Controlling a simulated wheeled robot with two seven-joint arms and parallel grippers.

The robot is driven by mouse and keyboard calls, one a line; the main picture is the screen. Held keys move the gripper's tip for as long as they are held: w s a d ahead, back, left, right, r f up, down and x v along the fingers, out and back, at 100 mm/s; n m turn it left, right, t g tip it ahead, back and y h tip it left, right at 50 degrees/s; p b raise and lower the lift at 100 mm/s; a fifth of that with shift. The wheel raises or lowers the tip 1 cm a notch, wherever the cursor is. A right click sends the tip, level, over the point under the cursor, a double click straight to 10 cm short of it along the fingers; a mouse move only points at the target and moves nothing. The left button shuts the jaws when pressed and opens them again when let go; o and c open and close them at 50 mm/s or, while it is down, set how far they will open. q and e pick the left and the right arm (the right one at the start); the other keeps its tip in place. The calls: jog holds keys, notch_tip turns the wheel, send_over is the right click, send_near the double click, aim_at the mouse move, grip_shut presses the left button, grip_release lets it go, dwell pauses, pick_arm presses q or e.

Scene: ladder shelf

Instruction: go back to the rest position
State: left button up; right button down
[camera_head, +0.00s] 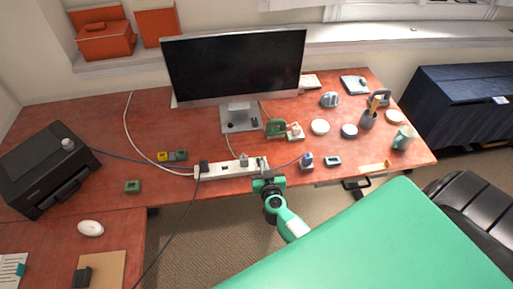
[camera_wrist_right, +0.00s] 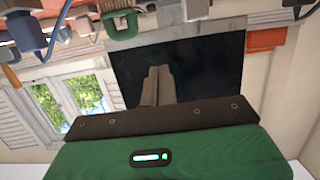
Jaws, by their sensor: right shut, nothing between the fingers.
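My right gripper (camera_head: 267,180) is at the front edge of the red desk (camera_head: 230,185), in front of the white power strip (camera_head: 232,168). In the head view it overlaps the right end of the strip, and I cannot tell whether it touches it. In the right wrist view the fingers of my right gripper (camera_wrist_right: 158,72) are together with nothing between them. Behind them is the dark screen of the monitor (camera_wrist_right: 205,65), which also stands at the back of the desk in the head view (camera_head: 235,65). My left gripper is in neither view.
A blue plug (camera_head: 307,160) and a small grey-green device (camera_head: 333,161) lie right of the strip. A mug (camera_head: 402,138) stands near the right edge. A black printer (camera_head: 45,170) is at the left. Cables cross the desk. A black chair (camera_head: 470,205) is at the right.

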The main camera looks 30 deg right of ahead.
jog(key=s+a+f+n+g+y, duration=0.2)
jog(key=s+f, duration=0.4)
jog(key=f, duration=0.3)
jog(key=s+a+f+n+g+y+b, duration=0.1)
jog(key=s+a+f+y, duration=0.3)
jog(key=f, duration=0.6)
jog(key=s+a+f+n+g, duration=0.1)
jog(key=s+f+n+g, duration=0.1)
jog(key=s+f, duration=0.6)
jog(key=s+d+f+g, duration=0.1)
jog(key=s+f+g, duration=0.3)
jog(key=s+f, duration=0.4)
jog(key=s+d+f+n+g+b, duration=0.1)
jog(key=s+f+g, duration=0.3)
jog(key=s, duration=1.6)
notch_tip(320, 180, down, 4)
jog(key=shift+s+f+g+h, duration=0.2)
jog(key=shift+s+g+h, duration=0.1)
jog(key=shift+g, duration=0.1)
